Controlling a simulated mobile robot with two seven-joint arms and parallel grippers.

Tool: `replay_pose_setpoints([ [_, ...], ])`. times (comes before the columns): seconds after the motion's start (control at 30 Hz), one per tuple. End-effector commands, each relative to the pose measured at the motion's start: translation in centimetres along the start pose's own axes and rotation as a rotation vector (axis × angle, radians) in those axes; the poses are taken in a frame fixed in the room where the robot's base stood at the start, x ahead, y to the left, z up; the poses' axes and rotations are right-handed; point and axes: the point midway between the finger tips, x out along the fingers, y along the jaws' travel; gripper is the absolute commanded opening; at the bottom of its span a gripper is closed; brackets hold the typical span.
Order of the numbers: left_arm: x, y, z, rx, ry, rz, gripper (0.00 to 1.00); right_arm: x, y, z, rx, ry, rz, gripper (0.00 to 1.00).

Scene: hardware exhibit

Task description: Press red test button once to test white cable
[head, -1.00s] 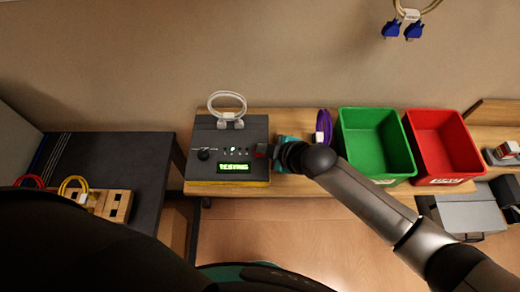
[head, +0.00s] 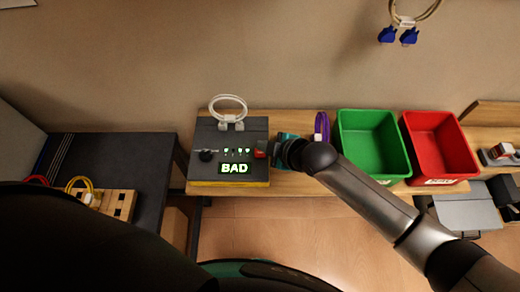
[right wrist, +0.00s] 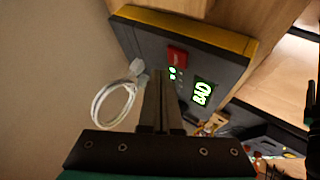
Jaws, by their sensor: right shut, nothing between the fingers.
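The dark grey tester box (head: 200,172) stands on the wooden bench. Its display (head: 235,168) reads "BAD" and several small green lights glow above it. The red test button (head: 261,149) is on the box's right side; it also shows in the right wrist view (right wrist: 177,56). The white cable (head: 229,101) is plugged in at the back of the box and loops upward. My right gripper (head: 275,152) is just right of the button. In the right wrist view its shut, empty fingers (right wrist: 160,76) point at the box, apart from the button. My left gripper is not visible.
A purple cable (head: 321,128), a green bin (head: 373,146) and a red bin (head: 440,146) are right of the box. A cable with blue plugs (head: 398,37) hangs on the wall. A wooden rack (head: 117,204) with yellow and red cables sits at left.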

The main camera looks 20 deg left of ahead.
Motion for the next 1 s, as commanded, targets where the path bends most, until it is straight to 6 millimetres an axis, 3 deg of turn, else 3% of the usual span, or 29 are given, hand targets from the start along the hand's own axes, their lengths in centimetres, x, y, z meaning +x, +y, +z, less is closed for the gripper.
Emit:
replay_pose_setpoints([
  [0.4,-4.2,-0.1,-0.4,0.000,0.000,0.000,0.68,-3.1,2.3,-2.2,-0.002,0.000,0.001,0.00],
  [1.0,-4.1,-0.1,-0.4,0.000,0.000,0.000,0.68,-3.0,2.2,-2.2,0.000,0.000,0.000,0.00],
])
